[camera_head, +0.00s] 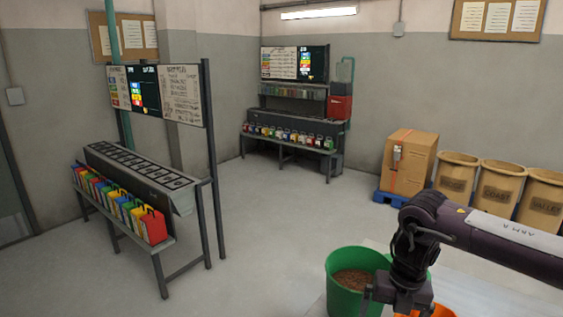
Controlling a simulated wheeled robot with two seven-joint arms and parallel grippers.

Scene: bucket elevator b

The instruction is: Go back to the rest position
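My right arm comes in from the right edge, and its gripper (399,298) points down near the bottom edge. The gripper is over and beside a green bucket (342,301) and an orange bucket (440,311). The green bucket holds brown grainy material. The orange bucket is mostly hidden by my arm and cut off by the bottom edge. The gripper's fingertips are dark and partly lost at the bucket rims, so I cannot tell how far apart they are. I see nothing held in it. My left gripper is not in view.
A bench (170,250) with a row of colored containers stands at left. Another such bench (290,143) is at the back wall. A cardboard box (408,165) on a blue pallet and several tan bins (498,190) stand at right. The middle floor (270,220) is clear.

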